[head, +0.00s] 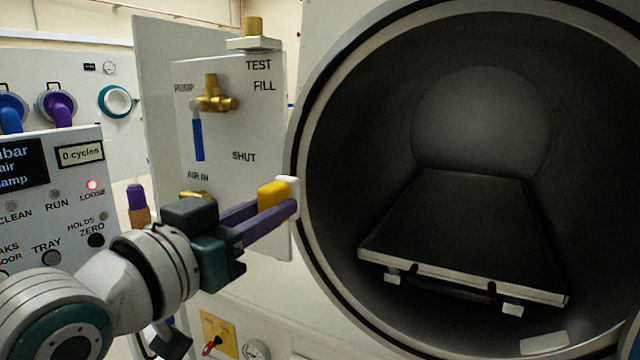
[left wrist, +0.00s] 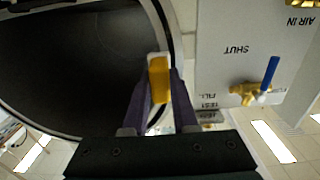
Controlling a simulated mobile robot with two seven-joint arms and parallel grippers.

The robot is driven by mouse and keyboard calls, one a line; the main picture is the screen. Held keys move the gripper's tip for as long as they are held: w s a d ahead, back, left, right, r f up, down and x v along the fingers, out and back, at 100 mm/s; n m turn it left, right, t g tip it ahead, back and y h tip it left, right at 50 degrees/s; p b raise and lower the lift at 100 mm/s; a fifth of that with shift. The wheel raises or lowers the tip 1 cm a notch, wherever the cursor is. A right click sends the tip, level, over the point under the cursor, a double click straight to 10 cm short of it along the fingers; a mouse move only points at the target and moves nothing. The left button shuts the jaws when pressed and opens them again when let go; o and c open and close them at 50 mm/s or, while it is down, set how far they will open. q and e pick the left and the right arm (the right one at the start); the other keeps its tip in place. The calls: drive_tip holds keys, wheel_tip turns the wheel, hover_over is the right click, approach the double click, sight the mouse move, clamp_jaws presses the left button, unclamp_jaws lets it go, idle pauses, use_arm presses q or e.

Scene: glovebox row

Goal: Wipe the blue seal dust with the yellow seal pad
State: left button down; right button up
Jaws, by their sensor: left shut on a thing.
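My left gripper (head: 268,212) has its purple fingers shut on the yellow seal pad (head: 272,190), a yellow block with a white face. The white face is at the left edge of the round chamber's pale rim (head: 309,130); I cannot tell for sure whether it touches. In the left wrist view the pad (left wrist: 159,80) sits between the fingertips, beside the rim (left wrist: 166,28). I cannot make out any blue seal dust in either view. My right gripper is not in view.
The open chamber holds a dark tray (head: 450,225) with a pale front edge. Left of the rim stands a white valve panel (head: 230,130) with a brass valve (head: 214,97) and blue lever (head: 198,138). A control box (head: 50,190) with buttons stands at far left.

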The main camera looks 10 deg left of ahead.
use_arm(q)
drive_tip(key=shift+p+v, duration=0.35)
drive_tip(key=shift+v, duration=0.65)
drive_tip(key=shift+p+v, duration=0.8)
drive_tip(key=shift+v, duration=0.1)
drive_tip(key=shift+s+a, duration=0.25)
drive_tip(key=shift+s, duration=0.3)
